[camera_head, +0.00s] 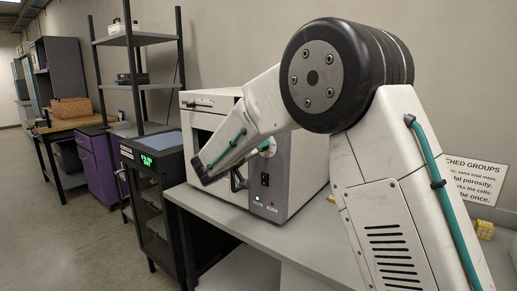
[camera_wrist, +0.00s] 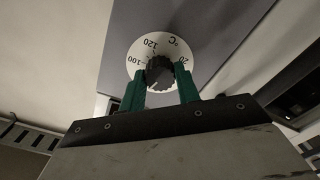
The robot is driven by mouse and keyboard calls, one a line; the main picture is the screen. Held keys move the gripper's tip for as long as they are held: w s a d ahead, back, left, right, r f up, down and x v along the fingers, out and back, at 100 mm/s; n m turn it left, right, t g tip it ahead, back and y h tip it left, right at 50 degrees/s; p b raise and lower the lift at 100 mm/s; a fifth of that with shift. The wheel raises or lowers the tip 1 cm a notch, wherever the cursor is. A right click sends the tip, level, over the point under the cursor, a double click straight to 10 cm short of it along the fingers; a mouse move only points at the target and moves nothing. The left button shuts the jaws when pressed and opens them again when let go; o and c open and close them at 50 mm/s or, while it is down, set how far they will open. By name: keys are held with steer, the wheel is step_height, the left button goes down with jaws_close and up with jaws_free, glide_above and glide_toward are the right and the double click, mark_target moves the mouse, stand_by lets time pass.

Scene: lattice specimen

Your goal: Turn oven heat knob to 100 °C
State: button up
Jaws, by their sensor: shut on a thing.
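The oven (camera_head: 290,185) is a white box with a grey control panel, standing on a bench in the head view. Its heat knob (camera_wrist: 158,70) is dark and ridged, in the middle of a round white dial (camera_wrist: 135,72) marked °C, with 100, 120 and 20 readable, upside down in the wrist view. A pale mark shows on the knob's lower left, but I cannot tell its exact setting. My gripper (camera_wrist: 161,82) is shut on the knob, with one green finger on each side. In the head view my arm hides most of the knob and part of the oven front.
The grey bench (camera_head: 232,215) has free room in front of the oven. A shelf rack (camera_head: 135,85) is behind. A sign (camera_head: 470,178) and a small yellow object (camera_head: 485,229) are at right.

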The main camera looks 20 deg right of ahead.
steer(key=m, duration=1.2)
steer(key=shift+f, duration=0.1)
steer(key=shift+m, duration=0.4)
steer(key=o, duration=1)
steer(key=shift+s+a, duration=0.1)
steer(key=v, duration=0.7)
steer(key=shift+s+a, duration=0.2)
steer(key=shift+a, duration=0.05)
